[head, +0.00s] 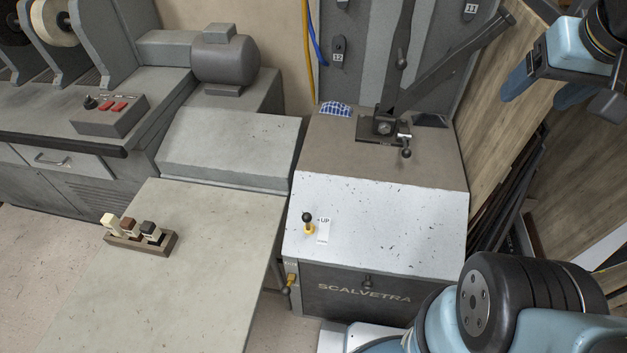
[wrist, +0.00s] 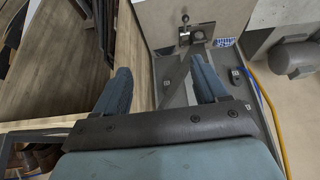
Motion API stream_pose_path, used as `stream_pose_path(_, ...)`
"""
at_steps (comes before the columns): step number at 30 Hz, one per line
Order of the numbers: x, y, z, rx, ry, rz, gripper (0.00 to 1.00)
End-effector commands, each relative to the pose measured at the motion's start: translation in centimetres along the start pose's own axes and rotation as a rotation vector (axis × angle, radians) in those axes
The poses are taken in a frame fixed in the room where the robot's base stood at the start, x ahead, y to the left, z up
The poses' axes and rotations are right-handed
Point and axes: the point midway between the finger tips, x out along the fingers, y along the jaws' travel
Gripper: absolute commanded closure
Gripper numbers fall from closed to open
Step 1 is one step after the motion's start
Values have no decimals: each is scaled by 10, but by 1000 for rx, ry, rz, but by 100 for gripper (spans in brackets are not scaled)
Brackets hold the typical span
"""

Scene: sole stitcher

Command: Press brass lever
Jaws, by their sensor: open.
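A short lever (head: 308,222) with a black knob and a yellow, brass-coloured base stands on the sloped white front panel of the stitcher, beside a label reading "UP". A second brass-coloured lever (head: 290,283) with a dark knob sticks out at the machine's lower left front corner. I cannot tell which one the task means. My gripper (head: 545,92) is at the upper right of the head view, high and well apart from both levers. Its blue fingers are spread and empty, also in the wrist view (wrist: 162,88). Neither brass lever shows in the wrist view.
The stitcher's dark arm (head: 455,60) and a small crank (head: 405,148) rise behind the panel. A pale table (head: 215,230) with a wooden block holder (head: 140,243) stands left. Wooden boards (head: 500,120) lean at the right. A grey motor (head: 225,58) sits at the back.

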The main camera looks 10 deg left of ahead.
Motion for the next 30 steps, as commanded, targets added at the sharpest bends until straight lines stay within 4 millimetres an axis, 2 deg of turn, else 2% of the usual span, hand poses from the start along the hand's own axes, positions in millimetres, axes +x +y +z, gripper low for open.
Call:
stream_pose_path(2, 0, 0, 0, 0, 0, 0, 32)
stream_pose_path(10, 9, -10, -12, -77, -37, -12, 58)
stream_pose_path(23, 53, -60, -47, -383, -171, -72, 99)
stream_pose_path(30, 81, -94, -60, -559, -242, -117, 100)
